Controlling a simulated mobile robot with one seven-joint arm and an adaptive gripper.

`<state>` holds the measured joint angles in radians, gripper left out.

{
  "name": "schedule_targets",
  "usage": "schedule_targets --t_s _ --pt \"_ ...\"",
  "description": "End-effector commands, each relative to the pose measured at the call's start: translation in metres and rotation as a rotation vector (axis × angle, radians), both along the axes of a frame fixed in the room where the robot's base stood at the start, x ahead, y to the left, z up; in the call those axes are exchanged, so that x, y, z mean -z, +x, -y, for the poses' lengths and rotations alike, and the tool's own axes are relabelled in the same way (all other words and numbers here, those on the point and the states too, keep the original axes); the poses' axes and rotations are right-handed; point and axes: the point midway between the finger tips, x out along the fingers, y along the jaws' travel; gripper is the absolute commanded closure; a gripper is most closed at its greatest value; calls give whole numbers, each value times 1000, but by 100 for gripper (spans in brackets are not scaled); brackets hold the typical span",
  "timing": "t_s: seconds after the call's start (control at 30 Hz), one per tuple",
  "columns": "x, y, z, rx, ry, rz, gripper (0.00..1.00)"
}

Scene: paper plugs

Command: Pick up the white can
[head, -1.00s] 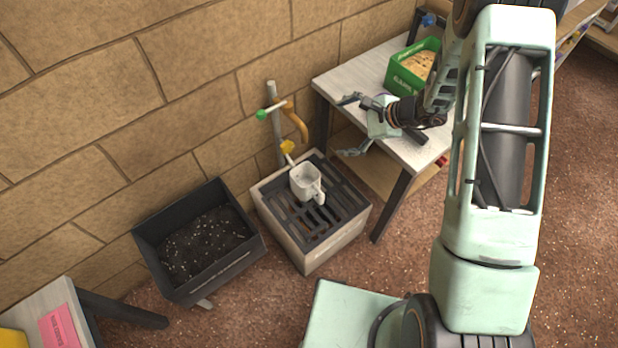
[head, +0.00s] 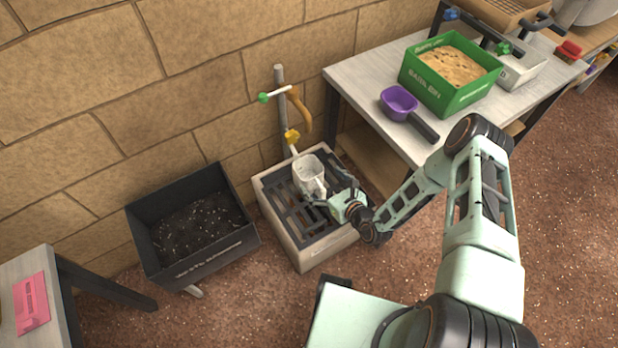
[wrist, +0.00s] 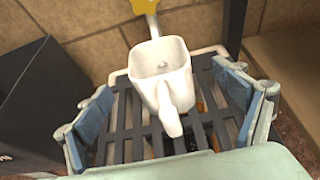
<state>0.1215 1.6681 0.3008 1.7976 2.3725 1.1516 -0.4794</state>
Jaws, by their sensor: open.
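The white can (head: 308,173) is a watering can with a spout or handle part pointing towards me. It stands upright on the dark slatted grate of a box-shaped drain (head: 303,255) under the tap. In the wrist view the white can (wrist: 162,75) sits between and beyond the two blue-padded fingers of my gripper (wrist: 170,120). My gripper (head: 330,190) is open and empty, just to the right of the can in the head view. I cannot tell whether a finger touches the can.
A tap on a post (head: 281,110) rises behind the can. A black soil bin (head: 150,250) stands left of the drain. The table (head: 350,82) at right holds a purple scoop (head: 398,101) and a green bin (head: 425,88). A brick wall is behind.

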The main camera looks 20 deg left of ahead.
Motion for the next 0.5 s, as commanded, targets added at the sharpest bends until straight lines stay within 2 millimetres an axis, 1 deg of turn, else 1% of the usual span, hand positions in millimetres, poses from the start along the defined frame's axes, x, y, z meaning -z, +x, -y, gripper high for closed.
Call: schedule_targets --t_s 0.03,0.1,0.37,0.5 --pt "5 6 -8 -3 2 3 11" --pt "9 12 -15 -4 0 3 11" --pt "18 25 -31 -4 0 3 11" --pt "30 36 -46 -5 1 2 11"
